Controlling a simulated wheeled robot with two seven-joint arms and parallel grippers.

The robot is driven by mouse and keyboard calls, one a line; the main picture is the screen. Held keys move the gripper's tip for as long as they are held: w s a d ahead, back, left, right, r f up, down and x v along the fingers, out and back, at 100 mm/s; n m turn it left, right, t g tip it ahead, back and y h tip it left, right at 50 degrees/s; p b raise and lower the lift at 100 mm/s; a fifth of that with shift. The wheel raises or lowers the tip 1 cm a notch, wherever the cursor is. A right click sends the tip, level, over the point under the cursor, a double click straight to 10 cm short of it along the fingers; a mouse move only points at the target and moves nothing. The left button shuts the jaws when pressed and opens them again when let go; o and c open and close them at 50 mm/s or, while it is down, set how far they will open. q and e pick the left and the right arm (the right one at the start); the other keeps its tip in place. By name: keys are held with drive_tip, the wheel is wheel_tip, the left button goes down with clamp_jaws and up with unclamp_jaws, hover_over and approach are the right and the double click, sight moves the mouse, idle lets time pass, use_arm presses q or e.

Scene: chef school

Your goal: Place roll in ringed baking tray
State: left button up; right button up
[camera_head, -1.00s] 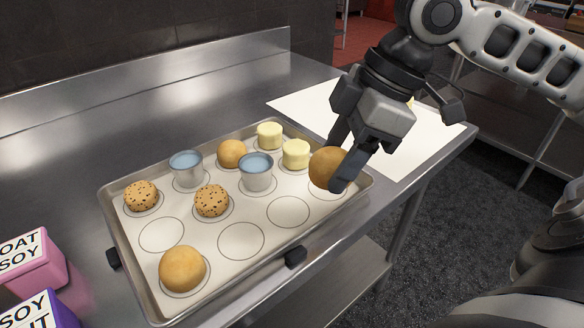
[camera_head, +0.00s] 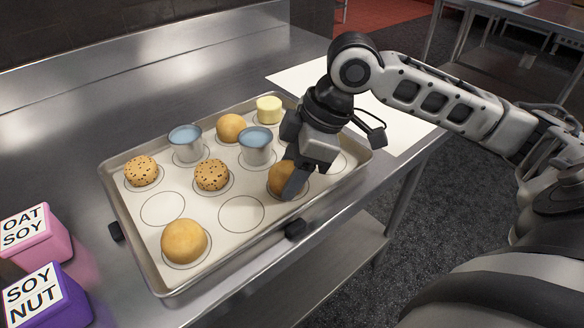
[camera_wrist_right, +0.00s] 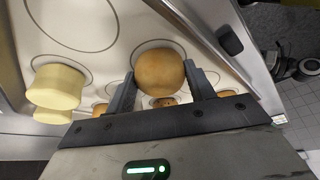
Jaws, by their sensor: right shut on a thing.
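My right gripper (camera_head: 297,180) is shut on a smooth brown roll (camera_head: 281,178), low over the right part of the ringed baking tray (camera_head: 113,198). In the right wrist view the roll (camera_wrist_right: 159,73) sits between the two fingers, over or on a printed ring; I cannot tell whether it touches the tray. Another smooth roll (camera_head: 184,241) sits in the front left ring and one (camera_head: 230,128) in the back row. Two seeded rolls, one at the left (camera_head: 141,170) and one in the middle (camera_head: 211,175), sit in rings. My left gripper is not in view.
Another yellow cylinder (camera_wrist_right: 56,87) shows in the wrist view. Empty rings (camera_head: 241,215) (camera_head: 163,209) lie in front. Pink (camera_head: 38,240) and purple (camera_head: 48,300) boxes stand at left.

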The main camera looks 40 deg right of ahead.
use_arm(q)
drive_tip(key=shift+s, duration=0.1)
use_arm(e)
drive_tip(key=o, duration=1)
drive_tip(key=shift+c, duration=0.2)
use_arm(q)
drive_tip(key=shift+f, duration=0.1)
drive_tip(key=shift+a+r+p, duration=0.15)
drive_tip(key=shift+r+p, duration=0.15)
drive_tip(key=shift+p, duration=0.65)
use_arm(e)
drive_tip(key=v, duration=1.2)
drive_tip(key=shift+r, duration=0.1)
